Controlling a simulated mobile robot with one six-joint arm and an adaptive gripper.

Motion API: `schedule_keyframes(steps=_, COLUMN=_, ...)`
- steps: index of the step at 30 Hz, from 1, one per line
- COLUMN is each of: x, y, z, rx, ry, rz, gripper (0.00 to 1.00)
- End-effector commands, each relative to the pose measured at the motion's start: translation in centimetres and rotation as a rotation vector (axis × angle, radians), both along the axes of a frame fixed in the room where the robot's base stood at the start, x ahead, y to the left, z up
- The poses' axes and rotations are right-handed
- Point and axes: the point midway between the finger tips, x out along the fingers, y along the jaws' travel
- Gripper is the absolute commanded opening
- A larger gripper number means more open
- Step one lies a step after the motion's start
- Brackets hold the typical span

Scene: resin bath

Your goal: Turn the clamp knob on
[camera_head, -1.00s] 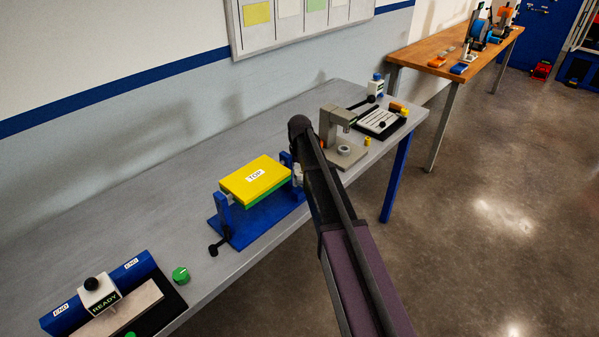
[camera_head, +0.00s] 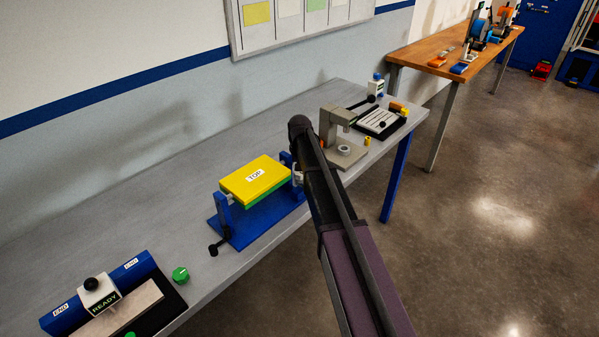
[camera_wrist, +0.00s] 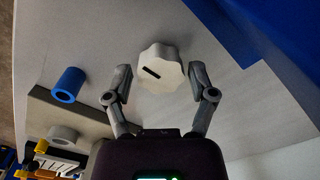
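The clamp knob (camera_wrist: 161,70) is a pale, lobed knob with a black slot-like mark on its face. In the wrist view it sits between the fingers of my gripper (camera_wrist: 160,80). The fingers are spread, one on each side, with gaps between them and the knob. In the head view a small part of the knob (camera_head: 298,176) shows at the right side of the blue stand (camera_head: 233,222), which carries a yellow and green block (camera_head: 256,182) labelled TOP. My arm hides most of the gripper there.
A grey press (camera_head: 331,125) stands just beyond my arm. A blue cylinder (camera_wrist: 68,84) shows beside the left finger in the wrist view. A black-handled lever (camera_head: 214,249) sticks out at the stand's front left. A READY fixture (camera_head: 99,297) and green knob (camera_head: 180,275) are at lower left.

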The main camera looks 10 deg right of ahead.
Motion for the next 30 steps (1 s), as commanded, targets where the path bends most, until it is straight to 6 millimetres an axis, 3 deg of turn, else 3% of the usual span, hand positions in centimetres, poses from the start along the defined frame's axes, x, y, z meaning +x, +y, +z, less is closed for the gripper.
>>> schedule_keyframes(steps=17, x=0.06, y=0.03, z=0.02, rx=0.001, ry=-0.001, rz=0.017, gripper=0.89)
schedule_keyframes(steps=30, x=0.06, y=0.03, z=0.02, rx=0.001, ry=-0.001, rz=0.215, gripper=0.89)
